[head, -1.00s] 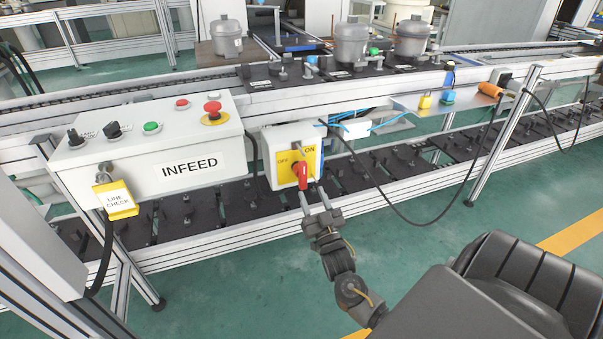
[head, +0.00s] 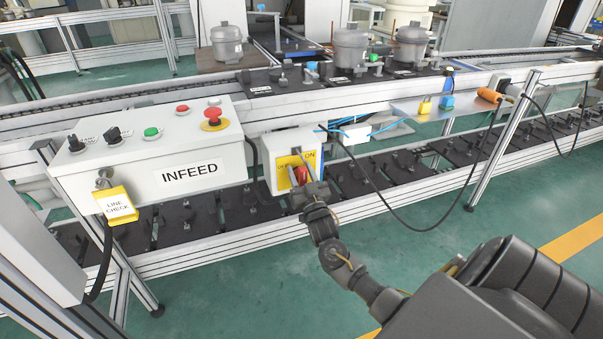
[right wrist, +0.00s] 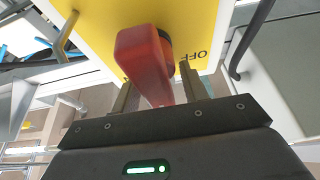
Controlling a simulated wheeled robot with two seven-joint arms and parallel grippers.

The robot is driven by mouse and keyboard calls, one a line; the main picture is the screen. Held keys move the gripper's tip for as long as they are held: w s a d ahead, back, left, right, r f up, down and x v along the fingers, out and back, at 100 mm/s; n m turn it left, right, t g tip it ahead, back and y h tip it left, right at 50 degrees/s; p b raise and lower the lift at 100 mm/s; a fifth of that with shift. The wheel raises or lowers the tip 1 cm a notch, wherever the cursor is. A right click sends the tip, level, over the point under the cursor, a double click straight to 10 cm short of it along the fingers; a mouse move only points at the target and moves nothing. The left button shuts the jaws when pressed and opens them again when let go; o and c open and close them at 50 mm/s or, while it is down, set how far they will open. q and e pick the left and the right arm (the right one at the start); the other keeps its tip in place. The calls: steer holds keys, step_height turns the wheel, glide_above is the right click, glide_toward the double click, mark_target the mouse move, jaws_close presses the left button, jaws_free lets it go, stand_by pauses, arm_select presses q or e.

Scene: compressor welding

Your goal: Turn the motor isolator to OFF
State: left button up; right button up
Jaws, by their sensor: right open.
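The motor isolator is a pale box with a yellow plate (head: 283,172) and a red handle (head: 300,175), under the conveyor rail right of the INFEED panel. ON shows at the plate's upper right in the head view; OFF shows beside the handle in the right wrist view. My right gripper (head: 304,186) is at the handle and hides part of it. In the right wrist view the red handle (right wrist: 147,62) stands between the two open fingers of my right gripper (right wrist: 158,82). I cannot tell whether they touch it. My left gripper is not in view.
The INFEED panel (head: 160,175) has knobs, buttons and a yellow LINE CHECK tag (head: 116,204). A thin metal rod (right wrist: 66,35) sticks out by the yellow plate. A black cable (head: 385,205) hangs to the right. Green floor in front is clear.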

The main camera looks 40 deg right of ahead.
jaws_close()
